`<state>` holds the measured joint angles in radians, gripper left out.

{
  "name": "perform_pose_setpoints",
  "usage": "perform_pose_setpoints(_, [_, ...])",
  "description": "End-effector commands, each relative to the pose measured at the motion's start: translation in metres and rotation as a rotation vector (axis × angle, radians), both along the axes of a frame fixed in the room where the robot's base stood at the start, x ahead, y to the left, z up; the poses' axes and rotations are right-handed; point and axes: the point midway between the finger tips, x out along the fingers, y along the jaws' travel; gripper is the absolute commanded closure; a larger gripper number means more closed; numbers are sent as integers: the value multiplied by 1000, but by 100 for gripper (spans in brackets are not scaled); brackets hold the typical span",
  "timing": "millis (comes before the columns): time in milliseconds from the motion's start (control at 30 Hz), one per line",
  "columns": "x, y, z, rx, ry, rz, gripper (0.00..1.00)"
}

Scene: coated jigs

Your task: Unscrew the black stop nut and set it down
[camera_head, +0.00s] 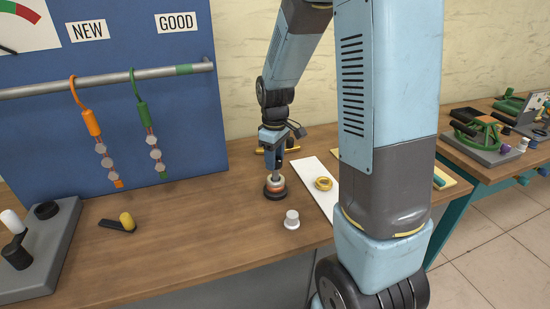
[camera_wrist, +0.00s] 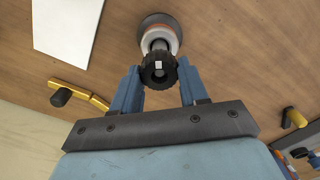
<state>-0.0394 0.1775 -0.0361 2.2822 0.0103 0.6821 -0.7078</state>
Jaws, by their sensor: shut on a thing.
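The black stop nut (camera_wrist: 158,73) is a ribbed black ring with a small pale square at its centre, seen end-on in the wrist view. It sits at the top of a short upright post, above a white and orange disc stack (camera_head: 275,184) on a dark round base (camera_head: 275,194). My gripper (camera_head: 275,172) points down over this stand. In the wrist view its two blue fingers (camera_wrist: 157,74) are shut on the nut, one on each side. In the head view the nut is mostly hidden by the gripper, and its thread is not visible.
A white knob (camera_head: 291,220) stands in front of the stand. A black lever with a yellow knob (camera_head: 126,221) and a grey block (camera_head: 62,232) are at left. Bare wood lies between lever and stand.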

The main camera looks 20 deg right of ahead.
Motion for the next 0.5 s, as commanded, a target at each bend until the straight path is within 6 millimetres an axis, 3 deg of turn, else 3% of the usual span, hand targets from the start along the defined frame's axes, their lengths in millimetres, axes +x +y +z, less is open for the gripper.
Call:
perform_pose_setpoints(333, [0, -1, 0, -1, -1, 35, 87])
perform_pose_setpoints(500, [0, -1, 0, -1, -1, 141, 87])
